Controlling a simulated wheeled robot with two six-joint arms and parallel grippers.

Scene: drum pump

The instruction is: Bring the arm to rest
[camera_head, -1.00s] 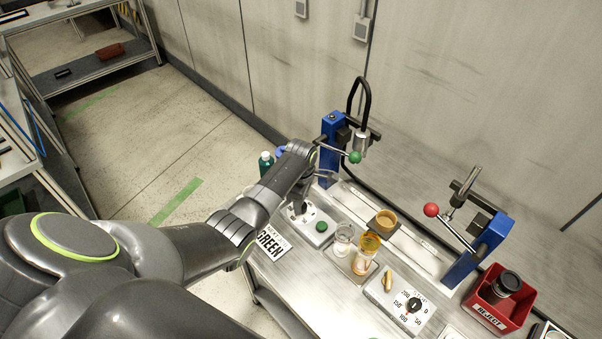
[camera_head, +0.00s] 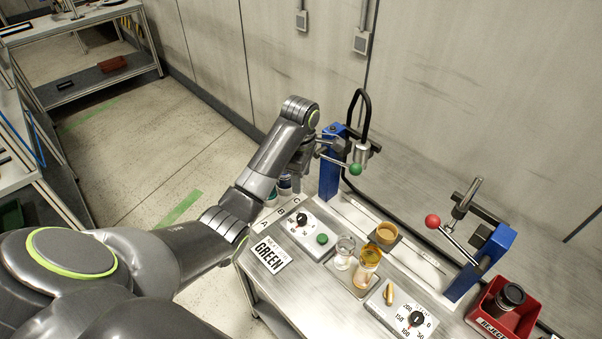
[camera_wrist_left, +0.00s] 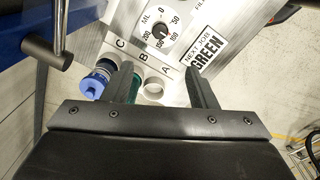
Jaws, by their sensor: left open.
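My left arm reaches in from the left in the head view and is raised and bent over the bench's back left corner. My left gripper (camera_wrist_left: 163,82) is open and empty in the wrist view, its two dark fingers well apart. Beyond it lie places marked A, B and C. A blue-capped bottle (camera_wrist_left: 95,83) is at C. A teal bottle at B is partly hidden by the left finger. The white ring (camera_wrist_left: 154,86) at A looks empty. My right gripper is not in view.
A blue pump post with a green-knobbed lever (camera_head: 355,169) stands close to the right of my wrist. A red-knobbed lever (camera_head: 432,221) is on a second post. The bench holds a dial (camera_head: 302,218), GREEN sign (camera_head: 268,252), cups and a red reject bin (camera_head: 506,310).

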